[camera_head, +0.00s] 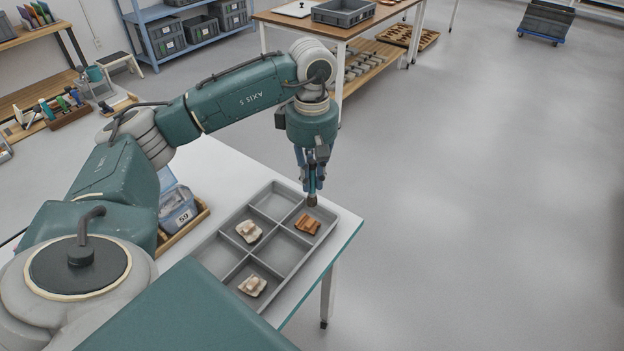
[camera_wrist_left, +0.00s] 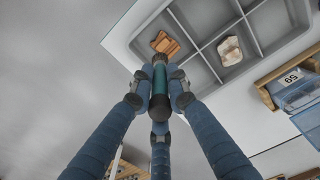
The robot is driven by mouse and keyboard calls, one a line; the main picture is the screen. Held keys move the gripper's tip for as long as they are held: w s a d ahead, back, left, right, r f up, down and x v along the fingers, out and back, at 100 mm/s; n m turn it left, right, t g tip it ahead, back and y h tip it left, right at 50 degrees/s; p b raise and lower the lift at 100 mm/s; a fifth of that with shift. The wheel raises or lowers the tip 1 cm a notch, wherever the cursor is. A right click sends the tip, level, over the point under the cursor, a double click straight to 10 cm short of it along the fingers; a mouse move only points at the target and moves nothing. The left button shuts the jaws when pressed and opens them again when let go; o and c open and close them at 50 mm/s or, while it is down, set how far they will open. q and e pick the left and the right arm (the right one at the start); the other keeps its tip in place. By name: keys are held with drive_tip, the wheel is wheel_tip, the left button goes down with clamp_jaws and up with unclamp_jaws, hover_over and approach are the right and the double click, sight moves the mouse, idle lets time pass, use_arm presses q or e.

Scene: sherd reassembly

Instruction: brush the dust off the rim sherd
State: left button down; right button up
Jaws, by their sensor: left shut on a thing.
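A grey divided tray (camera_head: 345,226) lies on the white table. An orange-brown ridged sherd (camera_head: 307,224) lies in its far-right compartment; it also shows in the left wrist view (camera_wrist_left: 165,43). Two pale sherds with lumpy tops lie in other compartments, one on the left (camera_head: 249,231) and one nearer (camera_head: 252,286). I cannot tell for sure which is the rim sherd. My left gripper (camera_head: 312,180) is shut on a brush (camera_wrist_left: 159,83) with a dark and teal handle. Its brown tip (camera_head: 312,200) points down just beyond the orange-brown sherd; contact is unclear. My right gripper is out of view.
A blue-grey bin labelled 59 (camera_head: 178,208) stands in a wooden tray (camera_head: 200,217) left of the divided tray. The table's edge runs close along the tray's right side. Tool racks, shelves and another table stand farther back. The floor at right is clear.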

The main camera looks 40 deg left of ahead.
sight(312, 161)
use_arm(q)
drive_tip(key=shift+r, duration=0.15)
drive_tip(key=shift+r+p, duration=1.05)
drive_tip(key=shift+r, duration=0.45)
drive_tip(key=shift+f, duration=0.1)
